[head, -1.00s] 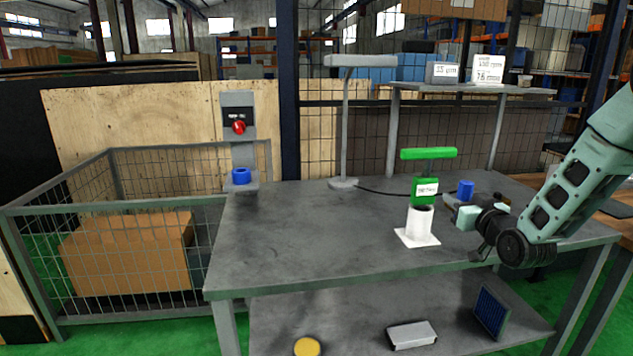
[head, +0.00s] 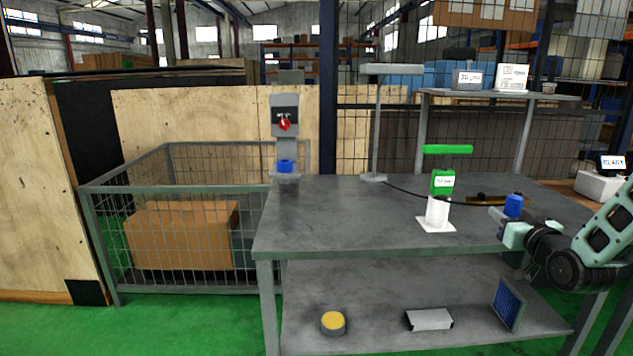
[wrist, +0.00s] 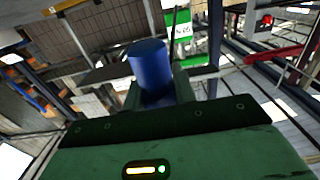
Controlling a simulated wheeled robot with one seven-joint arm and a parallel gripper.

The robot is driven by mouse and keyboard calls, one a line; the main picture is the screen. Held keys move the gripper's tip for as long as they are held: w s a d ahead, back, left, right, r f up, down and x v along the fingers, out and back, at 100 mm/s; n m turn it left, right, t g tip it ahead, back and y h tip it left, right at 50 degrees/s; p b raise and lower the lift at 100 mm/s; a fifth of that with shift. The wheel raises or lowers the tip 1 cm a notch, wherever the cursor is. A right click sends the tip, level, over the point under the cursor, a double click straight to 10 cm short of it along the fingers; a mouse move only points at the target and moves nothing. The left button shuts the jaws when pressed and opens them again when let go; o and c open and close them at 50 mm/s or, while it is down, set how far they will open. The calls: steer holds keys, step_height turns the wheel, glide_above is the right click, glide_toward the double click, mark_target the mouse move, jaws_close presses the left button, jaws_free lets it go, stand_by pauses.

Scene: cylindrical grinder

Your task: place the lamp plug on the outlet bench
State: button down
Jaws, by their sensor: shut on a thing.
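The lamp plug (head: 514,204) is a blue cylinder at the right of the grey bench in the head view. In the wrist view the plug (wrist: 150,68) stands between my fingers. My gripper (head: 506,220) is shut on it, over the bench's right part. A black cable runs from the grey lamp (head: 375,125) base across the bench toward the plug; its far end is hidden. The bench top (head: 325,215) is broad and grey. A blue socket-like piece (head: 285,166) sits on a grey post with a red switch (head: 284,123) at the bench's back left.
A green-handled tool with a label (head: 443,180) stands in a white holder (head: 437,212), left of my gripper. A brown item (head: 490,197) lies behind the plug. A wire cage (head: 185,225) stands left of the bench. The bench's left and middle top are clear.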

steer(key=s+a+f+y+p, duration=0.1)
steer(key=s+a+f, duration=0.1)
steer(key=s+f, duration=0.35)
steer(key=s+a+f+n+p, duration=0.1)
steer(key=s+f, duration=0.2)
steer(key=f, duration=0.6)
steer(key=s+a+f+y+p, duration=0.1)
steer(key=s+a+f+p, duration=0.1)
steer(key=s+f, duration=0.4)
steer(key=s+a+f+m+h+p, duration=0.1)
steer(key=s+a+h, duration=0.1)
steer(key=s+a, duration=0.3)
steer(key=shift+a+f+m+h, duration=0.2)
steer(key=shift+f+m+h, duration=0.1)
steer(key=shift+f, duration=0.05)
steer(key=shift+a, duration=0.1)
